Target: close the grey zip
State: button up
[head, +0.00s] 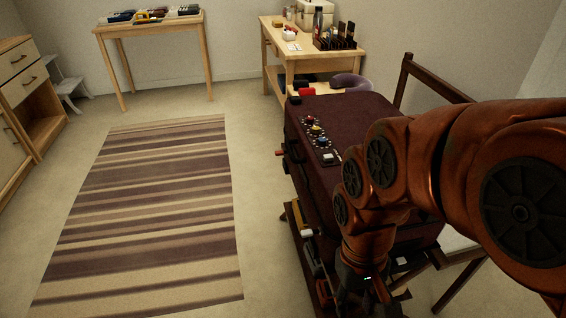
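A dark maroon suitcase (355,113) lies on a dark wooden rack at the right. Several small coloured pieces sit in a row on its lid. Along its left side I see a red tab (281,153), a yellow piece (297,214) and a pale grey or white piece (307,234). I cannot tell which of these is the grey zip, or whether that zip is open. My gripper (368,300) is low at the suitcase's near end, pointing down. Its fingertips are dark and run to the bottom edge, so its opening is unclear. My arm hides much of the suitcase's near right part.
The dark rack (437,76) rises behind the suitcase. A wooden bench (283,50) with bottles and a rack stands behind, with a purple neck pillow (352,82) near it. A striped rug (150,215) lies on clear floor to the left. A small table (150,27) stands far back.

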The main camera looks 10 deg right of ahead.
aim_at(308, 232)
jog(key=z, duration=0.15)
jog(key=k, duration=1)
jog(key=z, duration=0.35)
